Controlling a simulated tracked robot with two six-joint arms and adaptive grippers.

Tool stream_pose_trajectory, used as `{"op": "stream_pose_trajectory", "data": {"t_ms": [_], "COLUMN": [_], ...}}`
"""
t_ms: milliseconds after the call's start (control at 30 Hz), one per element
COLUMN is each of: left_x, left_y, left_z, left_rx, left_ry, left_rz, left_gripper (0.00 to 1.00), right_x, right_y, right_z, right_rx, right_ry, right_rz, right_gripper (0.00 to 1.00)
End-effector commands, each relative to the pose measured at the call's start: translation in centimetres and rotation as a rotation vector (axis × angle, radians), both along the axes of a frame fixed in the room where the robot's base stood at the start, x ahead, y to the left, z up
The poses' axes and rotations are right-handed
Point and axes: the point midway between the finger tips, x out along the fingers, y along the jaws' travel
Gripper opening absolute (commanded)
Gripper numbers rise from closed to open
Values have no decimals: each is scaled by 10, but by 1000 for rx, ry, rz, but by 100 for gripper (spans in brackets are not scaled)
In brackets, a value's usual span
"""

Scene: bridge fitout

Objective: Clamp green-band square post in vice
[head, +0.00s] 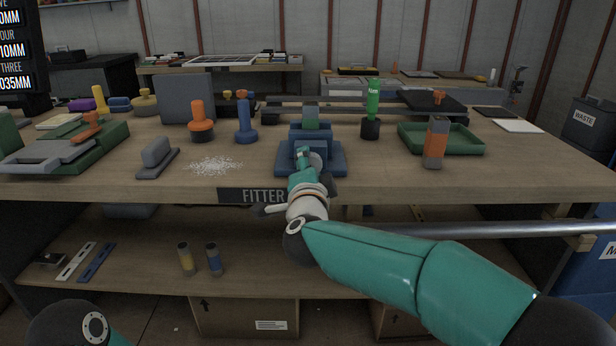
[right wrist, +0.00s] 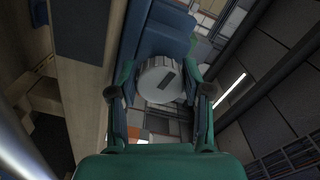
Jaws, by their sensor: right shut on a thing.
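The blue vice (head: 310,158) stands on the bench near its front edge, and its blue body also shows in the right wrist view (right wrist: 165,32). The square post (head: 310,115), grey with a green band, stands upright at the vice jaws, its lower part hidden. I cannot tell how tightly the jaws meet it. My right gripper (head: 312,160) is at the front of the vice. In the right wrist view its fingers (right wrist: 160,92) are shut on the round grey knob (right wrist: 157,78) of the vice. My left gripper is out of view.
A grey block on a base (head: 157,155) sits farther left.

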Motion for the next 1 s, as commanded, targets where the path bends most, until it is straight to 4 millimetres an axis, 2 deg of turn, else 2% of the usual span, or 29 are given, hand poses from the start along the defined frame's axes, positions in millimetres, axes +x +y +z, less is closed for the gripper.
{"op": "stream_pose_trajectory", "data": {"t_ms": [33, 1000], "left_x": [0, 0], "left_y": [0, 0], "left_z": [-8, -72], "left_rx": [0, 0], "left_ry": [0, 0], "left_rz": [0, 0], "left_gripper": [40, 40], "right_x": [0, 1], "right_y": [-2, -3], "right_z": [-6, -7], "right_rx": [46, 961], "right_ry": [4, 7], "right_rz": [-5, -10], "right_gripper": [14, 14]}}
